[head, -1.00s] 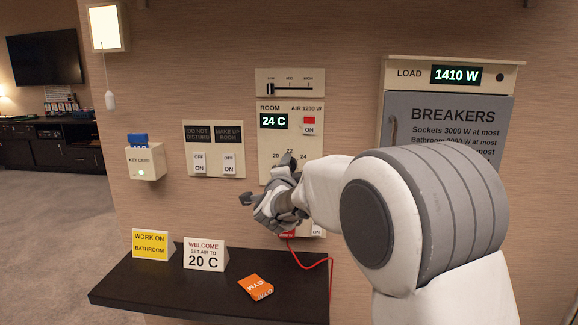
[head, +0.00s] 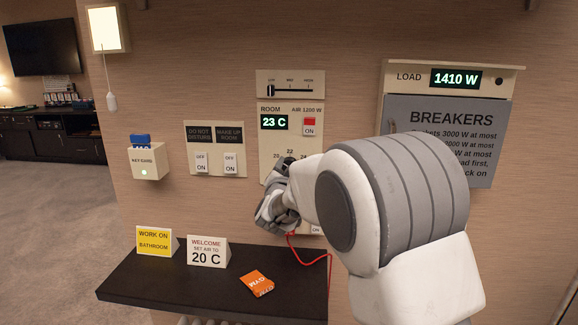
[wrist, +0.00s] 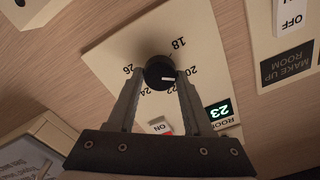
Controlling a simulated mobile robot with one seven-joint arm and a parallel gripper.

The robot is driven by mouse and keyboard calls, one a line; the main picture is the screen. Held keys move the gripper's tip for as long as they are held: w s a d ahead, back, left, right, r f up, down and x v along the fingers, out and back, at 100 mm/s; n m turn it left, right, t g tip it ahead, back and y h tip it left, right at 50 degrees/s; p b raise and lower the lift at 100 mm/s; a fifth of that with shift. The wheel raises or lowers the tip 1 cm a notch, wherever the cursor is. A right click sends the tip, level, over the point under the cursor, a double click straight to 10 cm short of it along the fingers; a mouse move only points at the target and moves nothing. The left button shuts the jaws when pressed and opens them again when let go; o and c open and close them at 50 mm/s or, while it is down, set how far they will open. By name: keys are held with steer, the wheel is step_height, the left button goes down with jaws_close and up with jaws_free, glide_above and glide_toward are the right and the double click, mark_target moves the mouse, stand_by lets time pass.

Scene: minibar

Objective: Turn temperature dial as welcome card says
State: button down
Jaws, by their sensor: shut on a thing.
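The welcome card (head: 207,252) on the shelf reads "SET AIR TO 20 C". The room panel (head: 290,143) has a green display (head: 274,122) reading 23 C. The black round temperature dial (wrist: 160,73) sits on this panel among printed numbers such as 18, 22, 24 and 26. Its white mark points to the right in the wrist view, near the 20 and 22 side. My gripper (wrist: 157,84) is shut on the dial, one finger on each side. In the head view my wrist and arm hide the dial.
The dark shelf (head: 200,297) below holds a yellow card (head: 156,242) and an orange gym card (head: 257,283). A red cord hangs beside my gripper. Door-sign switches (head: 215,162) are left of the panel; the breaker box (head: 447,140) is at right.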

steer(key=shift+n, duration=0.3)
steer(key=shift+c, duration=1.6)
jaws_free()
steer(key=shift+s, duration=0.1)
steer(key=s, duration=1.7)
steer(key=shift+s+a+p, duration=0.15)
steer(key=shift+a+p, duration=0.15)
steer(key=shift+p, duration=0.1)
